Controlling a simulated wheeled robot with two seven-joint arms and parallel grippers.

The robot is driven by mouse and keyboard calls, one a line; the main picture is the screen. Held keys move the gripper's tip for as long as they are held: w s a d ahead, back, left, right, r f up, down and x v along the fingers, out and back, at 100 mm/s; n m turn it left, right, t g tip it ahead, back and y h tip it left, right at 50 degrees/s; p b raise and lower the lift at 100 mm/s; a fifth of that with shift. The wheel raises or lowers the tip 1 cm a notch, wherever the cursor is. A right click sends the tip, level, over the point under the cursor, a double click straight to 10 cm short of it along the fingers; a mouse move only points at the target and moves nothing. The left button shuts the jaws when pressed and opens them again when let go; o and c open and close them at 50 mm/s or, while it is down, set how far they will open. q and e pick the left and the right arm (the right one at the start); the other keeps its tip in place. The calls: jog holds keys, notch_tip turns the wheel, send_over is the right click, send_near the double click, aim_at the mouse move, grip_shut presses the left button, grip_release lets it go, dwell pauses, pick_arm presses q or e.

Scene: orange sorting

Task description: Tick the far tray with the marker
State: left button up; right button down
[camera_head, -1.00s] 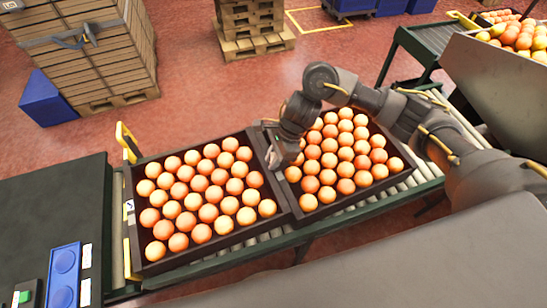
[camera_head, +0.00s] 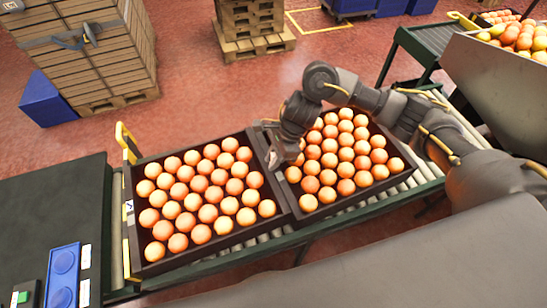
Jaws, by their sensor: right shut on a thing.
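Two dark trays full of oranges sit side by side on the roller conveyor: a left tray (camera_head: 214,249) and a right tray (camera_head: 352,202). A small white label with a dark tick-like mark (camera_head: 129,207) shows on the left tray's left side. My right gripper (camera_head: 274,160) points down at the left wall of the right tray, close to where the two trays meet. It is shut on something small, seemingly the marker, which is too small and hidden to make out. Whether its tip touches the tray cannot be told. My left gripper is out of view.
A dark table (camera_head: 55,215) with a blue panel (camera_head: 63,275) stands at the left. The conveyor (camera_head: 270,244) runs under the trays. A bin of fruit (camera_head: 515,40) is at the upper right. Stacked crates (camera_head: 95,50) and pallets (camera_head: 250,30) stand on the red floor behind.

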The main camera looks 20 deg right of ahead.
jog(key=shift+w+b, duration=0.65)
jog(key=shift+w, duration=0.1)
dwell(0.4)
jog(key=shift+s, duration=0.6)
jog(key=shift+r, duration=0.1)
dwell(0.4)
jog(key=shift+r+p, duration=2.2)
jog(key=shift+r, duration=1.25)
